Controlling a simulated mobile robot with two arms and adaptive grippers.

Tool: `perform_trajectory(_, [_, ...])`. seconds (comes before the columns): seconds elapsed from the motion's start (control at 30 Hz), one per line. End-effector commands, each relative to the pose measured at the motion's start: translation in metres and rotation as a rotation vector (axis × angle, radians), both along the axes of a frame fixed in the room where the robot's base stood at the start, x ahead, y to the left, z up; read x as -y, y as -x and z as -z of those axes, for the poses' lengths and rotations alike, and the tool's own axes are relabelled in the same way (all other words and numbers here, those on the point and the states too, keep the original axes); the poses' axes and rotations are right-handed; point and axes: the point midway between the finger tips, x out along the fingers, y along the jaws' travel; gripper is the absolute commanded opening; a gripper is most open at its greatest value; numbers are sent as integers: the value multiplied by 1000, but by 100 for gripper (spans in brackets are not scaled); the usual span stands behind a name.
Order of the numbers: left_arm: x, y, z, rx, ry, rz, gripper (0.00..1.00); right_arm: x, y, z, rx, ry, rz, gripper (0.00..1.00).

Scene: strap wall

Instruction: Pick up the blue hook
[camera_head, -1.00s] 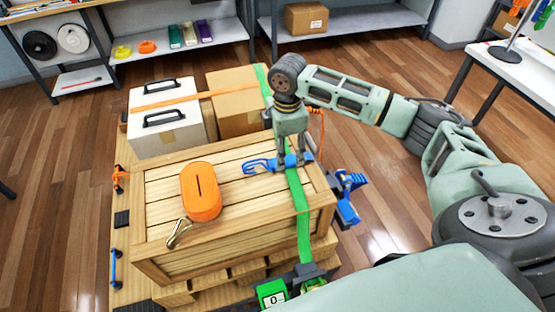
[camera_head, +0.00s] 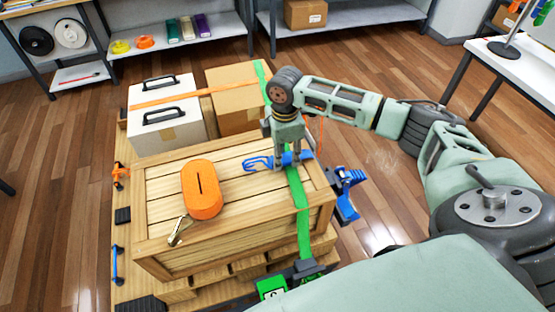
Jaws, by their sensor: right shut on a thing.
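The blue hook (camera_head: 262,163) lies at the top right of the wooden crate (camera_head: 165,215), its looped end pointing left. My right gripper (camera_head: 291,160) comes down over the hook's right part and is shut on it. The fingers partly hide the hook. The hook is at or just above the crate top; I cannot tell whether it touches. The green strap (camera_head: 301,215) runs over the crate beneath the gripper. My left gripper is not in view.
An orange slotted block (camera_head: 201,191) and a metal hook (camera_head: 179,231) lie on the crate. A white box (camera_head: 165,125) and a cardboard box (camera_head: 233,100) stand behind it. A blue ratchet (camera_head: 347,195) hangs at the crate's right side. Open floor lies to the right.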

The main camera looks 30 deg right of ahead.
Motion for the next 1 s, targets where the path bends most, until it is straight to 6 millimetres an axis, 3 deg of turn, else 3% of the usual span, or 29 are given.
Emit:
perform_trajectory(0.1, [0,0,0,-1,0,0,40,0,0,0,1,0,0,2])
perform_trajectory(0.47, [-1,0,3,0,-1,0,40,0,-1,-6,3,-1,1,2])
perform_trajectory(0.73, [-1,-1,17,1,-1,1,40,0,-2,-41,7,-1,-1,2])
perform_trajectory(1.0, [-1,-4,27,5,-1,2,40,2,52,-70,2,3,-1,2])
